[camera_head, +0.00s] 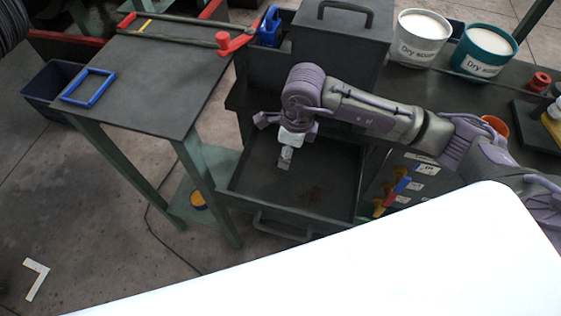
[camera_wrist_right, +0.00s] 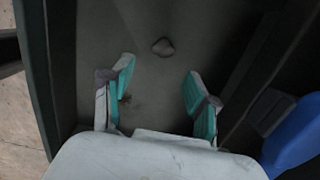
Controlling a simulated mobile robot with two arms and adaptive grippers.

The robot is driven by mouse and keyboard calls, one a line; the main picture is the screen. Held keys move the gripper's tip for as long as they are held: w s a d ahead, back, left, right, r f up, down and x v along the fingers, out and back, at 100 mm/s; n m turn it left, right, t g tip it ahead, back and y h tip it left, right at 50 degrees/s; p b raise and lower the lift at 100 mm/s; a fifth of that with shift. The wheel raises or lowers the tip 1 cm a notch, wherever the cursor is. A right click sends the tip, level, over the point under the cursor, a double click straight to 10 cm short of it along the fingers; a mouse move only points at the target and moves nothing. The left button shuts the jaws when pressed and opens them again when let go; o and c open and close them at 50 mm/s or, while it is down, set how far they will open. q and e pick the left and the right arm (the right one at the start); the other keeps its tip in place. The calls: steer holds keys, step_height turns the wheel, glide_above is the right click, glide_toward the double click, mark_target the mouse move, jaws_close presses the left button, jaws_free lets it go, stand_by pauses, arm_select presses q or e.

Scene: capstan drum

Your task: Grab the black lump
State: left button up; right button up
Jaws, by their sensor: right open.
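My right gripper (camera_head: 284,160) hangs over the open dark drawer (camera_head: 240,185). In the wrist view the right gripper (camera_wrist_right: 160,76) is open, with teal finger pads and nothing between them. A small dark brownish-grey lump (camera_wrist_right: 163,46) lies on the drawer floor just beyond the fingertips, apart from them. A smaller dark spot (camera_wrist_right: 125,98) shows by the left finger; I cannot tell what it is. In the head view, faint dark lumps (camera_head: 312,193) lie on the drawer floor right of the gripper, hard to make out. My left gripper is not in view.
The drawer walls stand close around the gripper. Tools with coloured handles (camera_head: 402,184) hang to the right, and a blue thing (camera_wrist_right: 295,135) is near in the wrist view. A side table (camera_head: 160,90) with a blue frame (camera_head: 88,88) stands left. Two buckets (camera_head: 420,38) are behind.

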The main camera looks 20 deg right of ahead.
steer(key=f, duration=0.1)
steer(key=a+f+p, duration=0.1)
steer(key=f, duration=0.1)
steer(key=w+f+p, duration=0.1)
steer(key=f, duration=0.1)
steer(key=shift+a+f, duration=0.15)
steer(key=shift+a, duration=0.05)
steer(key=shift+f, duration=0.3)
steer(key=c, duration=0.8)
